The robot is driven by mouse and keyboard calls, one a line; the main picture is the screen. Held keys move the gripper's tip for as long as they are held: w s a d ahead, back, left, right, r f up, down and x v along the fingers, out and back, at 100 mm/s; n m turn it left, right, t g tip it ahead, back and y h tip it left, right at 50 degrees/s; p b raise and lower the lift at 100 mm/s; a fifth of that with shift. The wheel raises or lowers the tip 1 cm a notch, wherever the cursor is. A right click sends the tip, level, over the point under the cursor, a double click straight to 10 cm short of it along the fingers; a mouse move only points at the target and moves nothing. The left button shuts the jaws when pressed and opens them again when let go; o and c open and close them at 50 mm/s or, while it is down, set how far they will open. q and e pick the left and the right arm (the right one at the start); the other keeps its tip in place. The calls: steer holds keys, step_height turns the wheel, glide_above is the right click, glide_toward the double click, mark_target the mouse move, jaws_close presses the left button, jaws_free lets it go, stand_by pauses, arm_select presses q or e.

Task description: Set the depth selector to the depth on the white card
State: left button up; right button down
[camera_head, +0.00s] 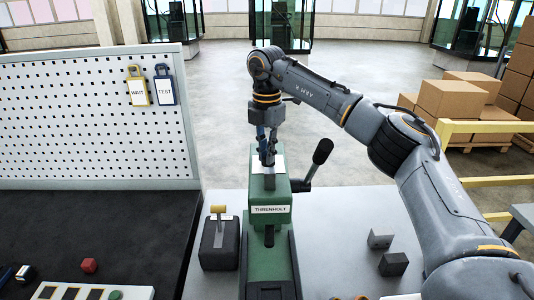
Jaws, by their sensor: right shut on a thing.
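A green drill-like machine (270,195) labelled THRENHOLT stands at the centre. My right gripper (267,160) points down at the top of this machine, over a white plate (279,165). It is shut on a small part there, seemingly the depth selector; the fingers hide most of it and its setting cannot be read. A white sheet, perhaps the card, shows only as a sliver (402,297) at the bottom edge, with no readable depth. My left gripper is not in view.
A black-handled lever (320,155) sticks out on the machine's right. A box with a yellow-topped lever (218,235) stands to its left. Grey blocks (393,264) lie on the right table. A pegboard (90,120) holds WAIT and TEST tags (164,88). A red piece (89,266) lies on the black mat.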

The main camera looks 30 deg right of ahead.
steer(key=shift+w+r+m, duration=0.1)
steer(key=shift+r+m, duration=0.05)
steer(key=shift+m, duration=0.25)
steer(key=c, duration=1.4)
jaws_free()
step_height(320, 180, up, 12)
steer(key=shift+d, duration=0.1)
